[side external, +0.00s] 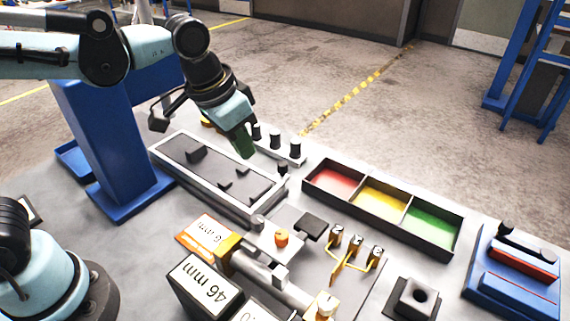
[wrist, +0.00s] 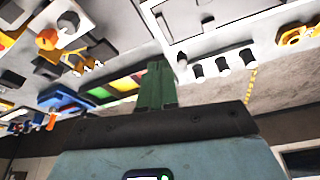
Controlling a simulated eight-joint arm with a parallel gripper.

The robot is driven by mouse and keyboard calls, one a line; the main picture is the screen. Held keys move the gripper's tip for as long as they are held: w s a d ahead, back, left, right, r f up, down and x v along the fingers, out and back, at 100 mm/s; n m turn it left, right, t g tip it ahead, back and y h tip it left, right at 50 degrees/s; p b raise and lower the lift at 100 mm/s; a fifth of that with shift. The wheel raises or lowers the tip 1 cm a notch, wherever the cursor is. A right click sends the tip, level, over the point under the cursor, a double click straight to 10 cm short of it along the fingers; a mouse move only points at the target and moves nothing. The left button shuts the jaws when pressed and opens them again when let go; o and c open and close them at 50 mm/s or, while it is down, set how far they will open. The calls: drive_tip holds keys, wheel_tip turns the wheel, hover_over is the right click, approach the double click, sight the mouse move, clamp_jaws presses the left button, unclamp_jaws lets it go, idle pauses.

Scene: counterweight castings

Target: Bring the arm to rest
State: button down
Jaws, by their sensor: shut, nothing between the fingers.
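My gripper (side external: 246,152) has green fingers and is shut, with nothing between them. It hangs tilted in the air near the far right edge of a light-framed tray (side external: 228,200) that holds dark castings. In the wrist view the shut green fingers (wrist: 158,68) point up the picture, with the bench beyond them. The tray also shows at the top of that view (wrist: 190,38). I cannot tell exactly how high the fingertips are above the bench.
Several black knobs on a white strip (side external: 290,152) stand close to my gripper. A bin with red, yellow and green compartments (side external: 330,201) lies to the right.

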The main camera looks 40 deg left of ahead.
drive_tip(key=s+a+f+n+t+y, duration=0.1)
drive_tip(key=s+a+f+n+t, duration=0.1)
drive_tip(key=s+a, duration=0.3)
drive_tip(key=a+n+t, duration=0.1)
drive_tip(key=a, duration=0.3)
drive_tip(key=shift+a+t, duration=0.35)
drive_tip(key=shift+t, duration=0.05)
drive_tip(key=shift+s+f, duration=0.1)
idle(0.8)
